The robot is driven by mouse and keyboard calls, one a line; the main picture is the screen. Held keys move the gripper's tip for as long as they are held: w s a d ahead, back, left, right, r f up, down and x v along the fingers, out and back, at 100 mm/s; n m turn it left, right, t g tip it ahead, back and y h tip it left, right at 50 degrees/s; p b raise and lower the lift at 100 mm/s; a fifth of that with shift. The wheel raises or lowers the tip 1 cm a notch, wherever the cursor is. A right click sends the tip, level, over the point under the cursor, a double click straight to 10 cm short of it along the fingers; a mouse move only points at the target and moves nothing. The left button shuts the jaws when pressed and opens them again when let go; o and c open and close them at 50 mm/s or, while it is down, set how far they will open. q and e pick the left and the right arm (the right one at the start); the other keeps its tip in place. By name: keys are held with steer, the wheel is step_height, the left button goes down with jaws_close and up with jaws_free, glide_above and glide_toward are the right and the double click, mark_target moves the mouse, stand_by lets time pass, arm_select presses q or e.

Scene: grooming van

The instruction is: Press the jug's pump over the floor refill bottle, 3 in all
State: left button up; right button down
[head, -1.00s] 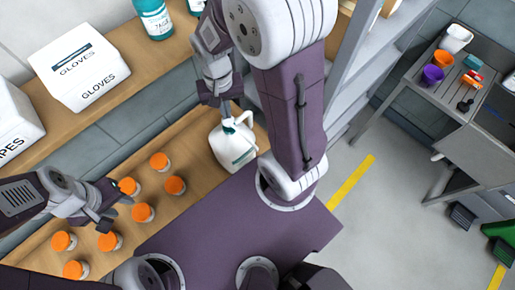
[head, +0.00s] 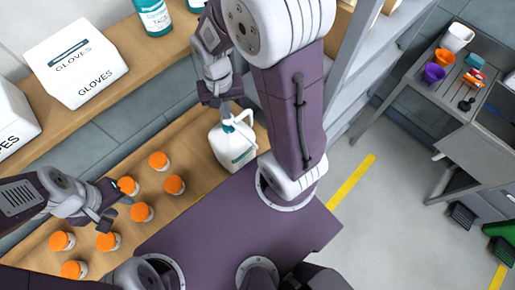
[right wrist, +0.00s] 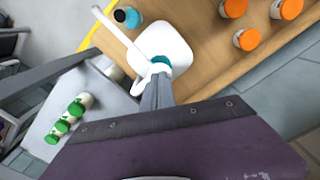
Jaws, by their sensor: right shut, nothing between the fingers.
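The white jug (head: 232,150) with a teal pump top stands near the edge of the wooden shelf. In the right wrist view the jug (right wrist: 165,42) shows from above, its teal pump head (right wrist: 160,64) at my fingertips. My right gripper (head: 227,107) is shut and empty, pointing down right above the pump; the frames do not clearly show whether it touches. Its fingers also show in the right wrist view (right wrist: 158,90). My left gripper (head: 112,203) looks open and empty beside the orange-capped jars. I cannot make out the floor refill bottle for certain.
Several orange-capped jars (head: 158,161) stand on the wooden shelf (head: 195,135). A gloves box (head: 75,62) sits on the upper shelf. Green-capped bottles (right wrist: 70,117) stand lower down. A black and blue round item (right wrist: 127,17) lies beyond the jug. A metal sink table (head: 480,145) is at right.

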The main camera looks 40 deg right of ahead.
steer(key=shift+s+f+b, duration=0.1)
steer(key=shift+f+b, duration=0.6)
steer(key=shift+f, duration=0.35)
steer(key=shift+r, duration=0.15)
steer(key=shift+r+p, duration=1.6)
steer(key=shift+p, duration=0.15)
step_height(320, 180, up, 6)
steer(key=p, duration=0.5)
steer(key=shift+p, duration=0.4)
